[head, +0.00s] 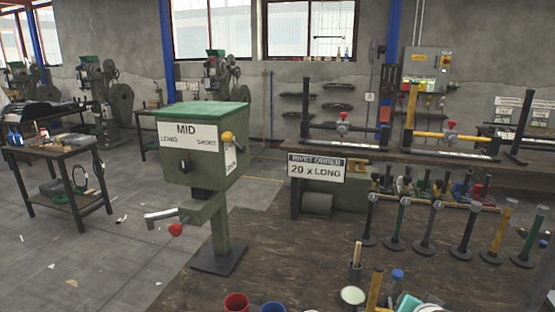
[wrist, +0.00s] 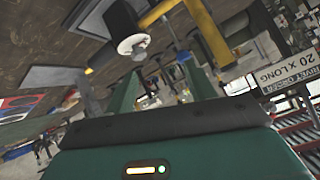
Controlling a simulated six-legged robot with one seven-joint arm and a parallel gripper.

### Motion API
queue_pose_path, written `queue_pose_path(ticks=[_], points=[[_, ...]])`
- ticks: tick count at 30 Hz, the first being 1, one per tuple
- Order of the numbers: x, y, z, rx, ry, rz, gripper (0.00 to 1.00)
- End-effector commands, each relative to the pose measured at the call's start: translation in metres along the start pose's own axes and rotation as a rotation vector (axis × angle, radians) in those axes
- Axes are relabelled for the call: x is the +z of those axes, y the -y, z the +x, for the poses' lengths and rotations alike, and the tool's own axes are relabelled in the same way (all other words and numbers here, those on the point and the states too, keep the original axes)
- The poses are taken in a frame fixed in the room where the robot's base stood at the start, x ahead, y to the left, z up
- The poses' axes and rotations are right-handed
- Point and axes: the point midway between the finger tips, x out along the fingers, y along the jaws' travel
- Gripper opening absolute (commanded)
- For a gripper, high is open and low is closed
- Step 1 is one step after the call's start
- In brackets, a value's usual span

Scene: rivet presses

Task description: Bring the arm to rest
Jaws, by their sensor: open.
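My gripper (wrist: 158,78) shows only in the wrist view, seen from behind. Its two green fingers stand apart over a dark crossbar, and no held thing shows between them. Its green housing has a lit yellow-and-green indicator. My arm does not show in the head view. In the wrist view the scene is strongly tilted, with a dark post with a white end (wrist: 133,42) and a yellow bar (wrist: 172,10) beyond the fingers. Whether the gripper touches anything cannot be told.
The green MID press (head: 203,150) stands on its post at centre left. A "RIVET ORDER 20 x LONG" sign (head: 316,168) hangs at the bench (head: 290,152); it shows tilted in the wrist view (wrist: 287,67). Several posts (head: 398,222) stand at the right. Cups (head: 237,302) line the near edge.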

Motion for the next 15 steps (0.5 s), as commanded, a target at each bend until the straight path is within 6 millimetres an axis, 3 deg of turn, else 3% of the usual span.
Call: queue_pose_path(ticks=[6,15], points=[[0.013,0.040,-0.064,0.006,0.122,-0.198,0.55],[0.056,0.073,-0.163,-0.076,0.333,-0.470,0.55]])
